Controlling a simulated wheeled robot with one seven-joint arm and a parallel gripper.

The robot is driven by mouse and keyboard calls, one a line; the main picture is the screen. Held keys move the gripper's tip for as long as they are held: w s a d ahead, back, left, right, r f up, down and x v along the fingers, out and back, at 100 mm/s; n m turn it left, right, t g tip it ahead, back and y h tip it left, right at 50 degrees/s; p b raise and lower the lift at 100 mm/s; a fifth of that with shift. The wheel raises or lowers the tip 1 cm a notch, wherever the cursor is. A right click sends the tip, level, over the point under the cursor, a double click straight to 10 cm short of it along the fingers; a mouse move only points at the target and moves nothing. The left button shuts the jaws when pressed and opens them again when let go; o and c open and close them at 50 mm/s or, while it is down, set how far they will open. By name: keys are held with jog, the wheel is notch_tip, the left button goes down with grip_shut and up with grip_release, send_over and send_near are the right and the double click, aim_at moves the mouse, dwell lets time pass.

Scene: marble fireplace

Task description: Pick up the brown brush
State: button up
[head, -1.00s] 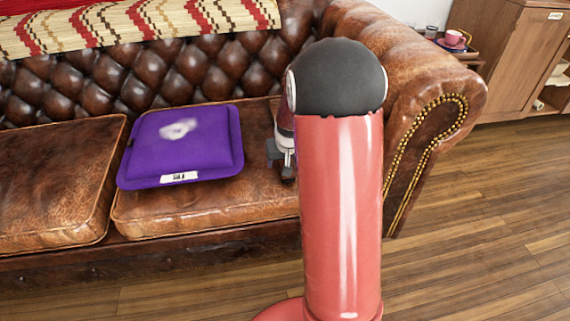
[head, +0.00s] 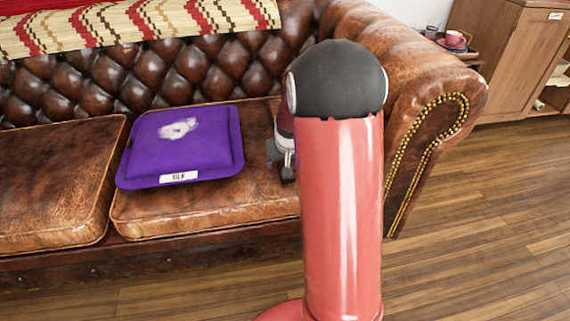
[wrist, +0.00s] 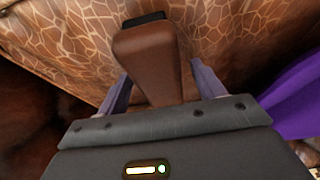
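The brown brush (wrist: 147,60) shows in the wrist view, with a smooth brown body and a dark end at the top. It stands between the two fingers of my gripper (wrist: 160,72), and its lower end is hidden behind the gripper body. The fingers are spread on either side of it, with a gap at the right finger; contact at the left finger is unclear. In the head view my gripper (head: 280,163) is low over the right seat cushion (head: 200,208), partly hidden by my red arm. The brush cannot be seen there.
A purple cushion (head: 180,150) lies just left of my gripper. The tufted sofa back (head: 150,78) rises behind, and the sofa arm (head: 430,75) stands to the right. A striped throw (head: 130,25) covers the sofa's top. The wooden floor (head: 490,210) at right is clear.

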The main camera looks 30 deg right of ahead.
jog(key=c, duration=1)
jog(key=shift+r, duration=0.1)
jog(key=shift+r+p, duration=0.4)
jog(key=shift+r, duration=0.2)
notch_tip(320, 180, up, 19)
jog(key=shift+r+p, duration=0.1)
jog(key=shift+p, duration=0.75)
